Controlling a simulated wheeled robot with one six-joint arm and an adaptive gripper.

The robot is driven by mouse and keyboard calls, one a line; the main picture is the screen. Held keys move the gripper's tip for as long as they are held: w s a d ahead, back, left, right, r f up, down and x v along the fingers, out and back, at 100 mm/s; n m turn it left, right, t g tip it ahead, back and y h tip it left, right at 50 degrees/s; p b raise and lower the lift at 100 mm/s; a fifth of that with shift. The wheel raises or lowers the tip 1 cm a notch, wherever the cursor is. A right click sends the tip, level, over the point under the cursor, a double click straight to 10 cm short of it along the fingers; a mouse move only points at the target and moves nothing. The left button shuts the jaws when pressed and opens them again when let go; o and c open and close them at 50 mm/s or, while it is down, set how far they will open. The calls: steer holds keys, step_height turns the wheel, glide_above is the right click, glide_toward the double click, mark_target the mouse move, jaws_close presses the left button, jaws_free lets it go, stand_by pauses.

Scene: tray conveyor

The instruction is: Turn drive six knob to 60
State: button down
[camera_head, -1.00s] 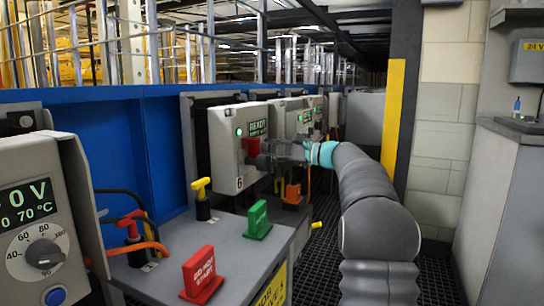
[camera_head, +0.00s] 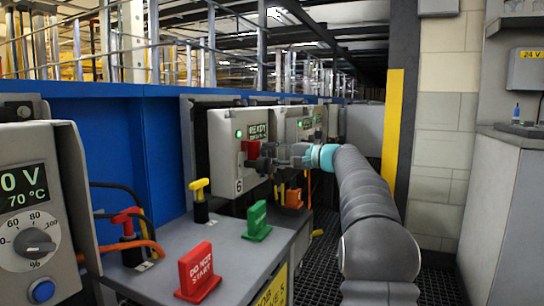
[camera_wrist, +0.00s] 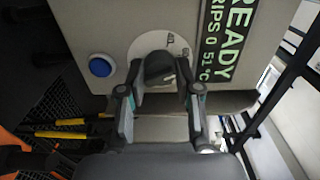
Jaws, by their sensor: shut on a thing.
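The drive six unit (camera_head: 223,160) is a grey box marked 6, with a green READY display (camera_head: 258,131) on its front. My gripper (camera_head: 257,158) is at its front, below the display; the knob is hidden there in the head view. In the wrist view, the dark knob (camera_wrist: 158,68) sits on a pale round dial (camera_wrist: 178,42), between the two fingers of my gripper (camera_wrist: 159,92). The fingers are shut on the knob from both sides. The dial's scale is mostly covered, and I cannot read the setting. The wrist view's display (camera_wrist: 224,45) reads READY, with 51 °C.
A blue button (camera_wrist: 101,65) is beside the dial. A red part (camera_head: 251,149) is close to my gripper in the head view. A red DO NOT START sign (camera_head: 199,272) and a green tag (camera_head: 257,221) stand on the grey bench. Another drive (camera_head: 85,215) is at near left.

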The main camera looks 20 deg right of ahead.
stand_by(0.3)
steer(key=c, duration=0.8)
jaws_free()
steer(key=v, duration=1.2)
